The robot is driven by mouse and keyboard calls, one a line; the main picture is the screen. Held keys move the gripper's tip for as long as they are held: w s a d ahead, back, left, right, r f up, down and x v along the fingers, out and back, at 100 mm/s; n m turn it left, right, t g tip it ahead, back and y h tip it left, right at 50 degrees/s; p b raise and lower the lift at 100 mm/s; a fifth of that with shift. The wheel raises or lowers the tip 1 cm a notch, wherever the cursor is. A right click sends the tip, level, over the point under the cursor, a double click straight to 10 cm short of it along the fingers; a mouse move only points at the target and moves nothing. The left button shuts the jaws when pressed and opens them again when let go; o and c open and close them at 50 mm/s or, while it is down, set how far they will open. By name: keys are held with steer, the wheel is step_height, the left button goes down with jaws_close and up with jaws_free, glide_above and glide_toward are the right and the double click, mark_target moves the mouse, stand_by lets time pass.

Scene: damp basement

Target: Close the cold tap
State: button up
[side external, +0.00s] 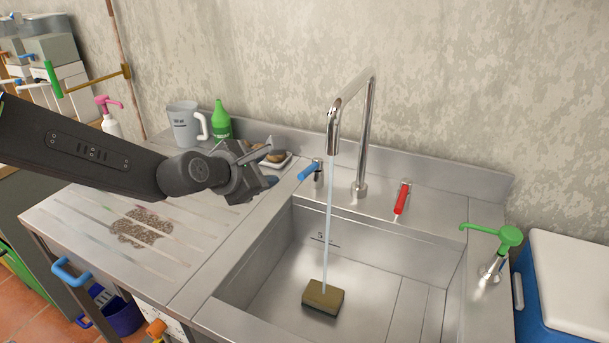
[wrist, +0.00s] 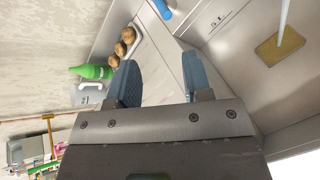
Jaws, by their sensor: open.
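The blue lever (side external: 310,170), the cold tap by its colour, stands left of the tall chrome spout (side external: 361,130); it points out to the left. Its end shows at the top edge of the wrist view (wrist: 163,9). A thin stream of water (side external: 329,215) runs from the spout into the sink. The red lever (side external: 402,198) stands to the right of the spout. My gripper (side external: 268,165) is open and empty, above the counter left of the blue lever and apart from it. Its two blue-grey fingers (wrist: 160,75) are spread in the wrist view.
A sponge (side external: 323,298) lies in the sink (side external: 270,300). A dish with potato-like brown items (side external: 276,157), a green bottle (side external: 221,121) and a jug (side external: 184,125) stand behind my gripper. A green-handled dispenser or tap (side external: 493,237) stands at the right. Brown grains (side external: 142,228) lie on the drainboard.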

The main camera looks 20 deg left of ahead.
mark_target(304, 175)
steer(key=w+f+n, duration=0.2)
steer(key=w+f, duration=0.1)
steer(key=w, duration=0.2)
steer(key=w+d+f+n+t+y, duration=0.1)
steer(key=w+f+n, duration=0.1)
steer(key=w+f, duration=0.2)
steer(key=w+f+n+y, duration=0.1)
steer(key=w+f+n, duration=0.2)
steer(key=w, duration=0.4)
steer(key=shift+w+d+f, duration=0.15)
steer(key=shift+w+f, duration=0.1)
steer(key=shift+f, duration=0.1)
steer(key=shift+c, duration=0.3)
jaws_close()
